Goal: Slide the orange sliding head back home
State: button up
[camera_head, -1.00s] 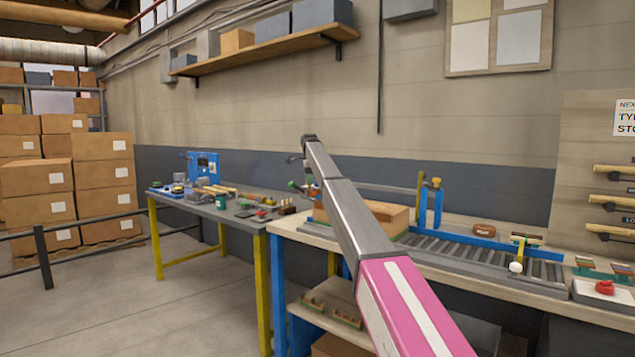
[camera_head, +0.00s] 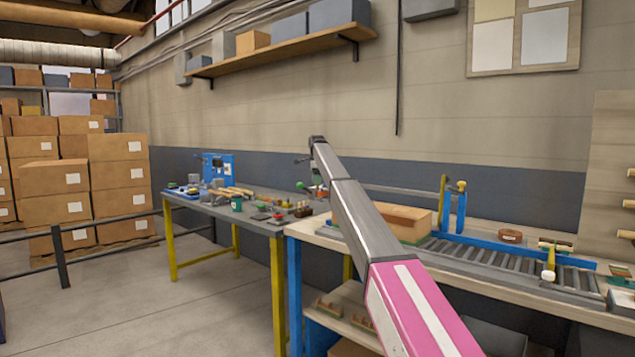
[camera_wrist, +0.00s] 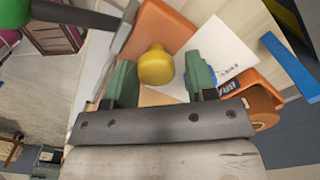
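In the wrist view, my gripper (camera_wrist: 161,80) has its two green-padded fingers apart. A round yellow knob (camera_wrist: 155,65) stands in the space between them, with a visible gap to the right finger; I cannot tell whether either finger touches it. The orange sliding head (camera_wrist: 165,32) appears to be the orange body under and around the knob, with a white printed label (camera_wrist: 222,52) on it. More orange (camera_wrist: 238,72) shows to the right. In the head view, my arm hides most of the gripper and I cannot make out the sliding head.
A green ball (camera_wrist: 8,14) and grey bar (camera_wrist: 75,14) lie at upper left in the wrist view. In the head view, the bench carries a wooden box (camera_head: 405,222) and roller track (camera_head: 500,266). A grey-topped table (camera_head: 230,211) stands left. Open floor lies at lower left.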

jog(key=shift+o, duration=0.6)
jog(key=shift+r, duration=0.1)
notch_tip(320, 180, up, 10)
jog(key=shift+r, duration=0.25)
jog(key=shift+a, duration=0.1)
